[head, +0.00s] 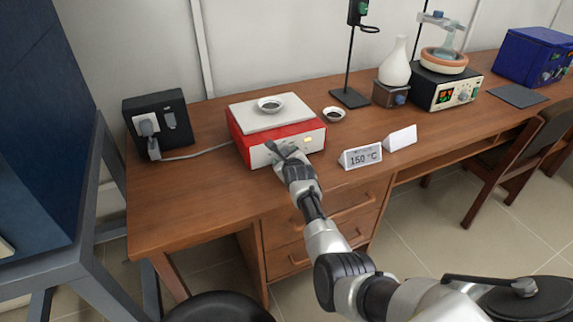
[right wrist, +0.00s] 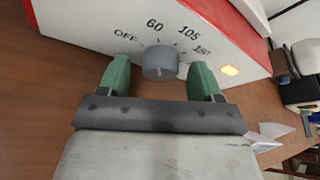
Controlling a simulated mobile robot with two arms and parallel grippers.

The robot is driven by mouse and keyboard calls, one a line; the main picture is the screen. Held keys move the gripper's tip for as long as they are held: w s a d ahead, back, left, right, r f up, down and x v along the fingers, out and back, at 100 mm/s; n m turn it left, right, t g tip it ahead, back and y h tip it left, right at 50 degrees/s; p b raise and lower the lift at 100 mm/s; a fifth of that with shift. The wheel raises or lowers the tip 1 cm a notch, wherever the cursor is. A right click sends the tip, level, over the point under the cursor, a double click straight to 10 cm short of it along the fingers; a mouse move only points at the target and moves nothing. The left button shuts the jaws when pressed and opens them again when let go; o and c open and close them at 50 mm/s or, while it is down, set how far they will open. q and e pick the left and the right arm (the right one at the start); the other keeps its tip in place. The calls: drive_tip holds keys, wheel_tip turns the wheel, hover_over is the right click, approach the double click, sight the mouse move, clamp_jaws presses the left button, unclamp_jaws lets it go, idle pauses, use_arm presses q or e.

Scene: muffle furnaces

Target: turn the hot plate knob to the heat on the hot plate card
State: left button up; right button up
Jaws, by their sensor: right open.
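The hot plate (head: 237,135) is a red box with a white top and white front panel, standing on the wooden desk. Its grey round knob (right wrist: 160,62) shows in the right wrist view, with OFF, 60, 105 and a partly blurred further mark around it. I cannot tell clearly which mark it points to. My right gripper (head: 282,149) is at the front panel; in the wrist view its green fingers (right wrist: 159,78) are open, one on each side of the knob, with gaps. The knob is hidden in the head view. The hot plate card (head: 360,157) reads 150 °C. My left gripper is out of view.
A dish (head: 270,105) of dark material sits on the hot plate, another dish (head: 334,114) beside it. A blank white card (head: 400,138) stands right of the hot plate card. A black socket box (head: 160,122) is at left. The desk's front left is clear.

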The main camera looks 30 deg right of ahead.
drive_tip(key=shift+w, duration=0.1)
drive_tip(key=c, duration=0.9)
